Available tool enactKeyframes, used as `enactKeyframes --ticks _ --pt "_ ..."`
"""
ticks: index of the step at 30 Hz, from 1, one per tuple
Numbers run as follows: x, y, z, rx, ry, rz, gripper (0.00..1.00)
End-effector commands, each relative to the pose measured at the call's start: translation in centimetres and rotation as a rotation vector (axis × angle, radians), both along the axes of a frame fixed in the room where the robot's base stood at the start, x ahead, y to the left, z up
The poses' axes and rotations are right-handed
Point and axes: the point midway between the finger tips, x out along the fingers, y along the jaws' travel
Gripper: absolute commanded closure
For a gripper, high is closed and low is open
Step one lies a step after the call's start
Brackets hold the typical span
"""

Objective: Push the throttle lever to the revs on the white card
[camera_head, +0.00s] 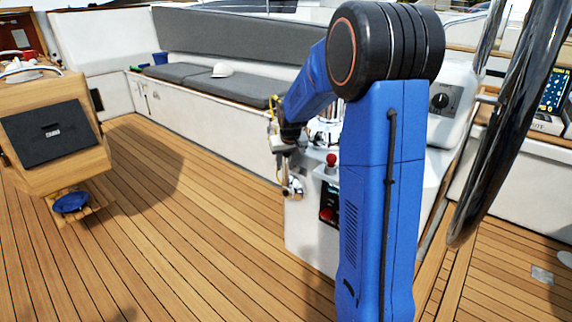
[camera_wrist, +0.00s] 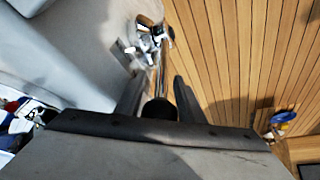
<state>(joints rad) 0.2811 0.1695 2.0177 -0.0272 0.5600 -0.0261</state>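My gripper (camera_head: 286,160) hangs over the left side of the white console. In the wrist view my gripper (camera_wrist: 156,82) has its two fingers apart, one on each side of the throttle lever. The lever's black knob (camera_wrist: 158,109) lies between the fingers, close to the palm, and I cannot tell whether they touch it. The lever's chrome shaft runs from the knob to a shiny chrome base (camera_wrist: 150,37) on the console's side. The chrome base also shows in the head view (camera_head: 294,187). I cannot make out the white card with the revs in either view.
The white console (camera_head: 303,228) carries a red knob (camera_head: 331,160) and a dark panel (camera_head: 327,213), partly behind my arm. A large wheel rim (camera_head: 500,125) stands at right. A wooden box (camera_head: 88,135) stands at left. The teak deck between is clear.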

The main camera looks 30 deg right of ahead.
Motion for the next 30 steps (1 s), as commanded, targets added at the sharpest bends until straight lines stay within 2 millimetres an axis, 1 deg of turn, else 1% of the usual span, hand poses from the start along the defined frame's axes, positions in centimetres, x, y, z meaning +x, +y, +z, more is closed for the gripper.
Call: enactKeyframes --ticks 6,8,9,10,11,20,26,30 --pt "0.0 0.0 0.0 0.0 0.0 0.0 0.65" --pt "0.0 0.0 0.0 0.0 0.0 0.0 0.79" --pt "0.0 0.0 0.0 0.0 0.0 0.0 0.89" --pt "0.0 0.0 0.0 0.0 0.0 0.0 0.96" --pt "0.0 0.0 0.0 0.0 0.001 0.0 1.0" --pt "0.4 0.2 -0.1 -0.008 0.026 0.002 1.0" --pt "1.7 0.7 -0.3 -0.04 0.11 0.003 1.0" --pt "2.9 1.1 -0.7 -0.074 0.204 0.004 1.0"
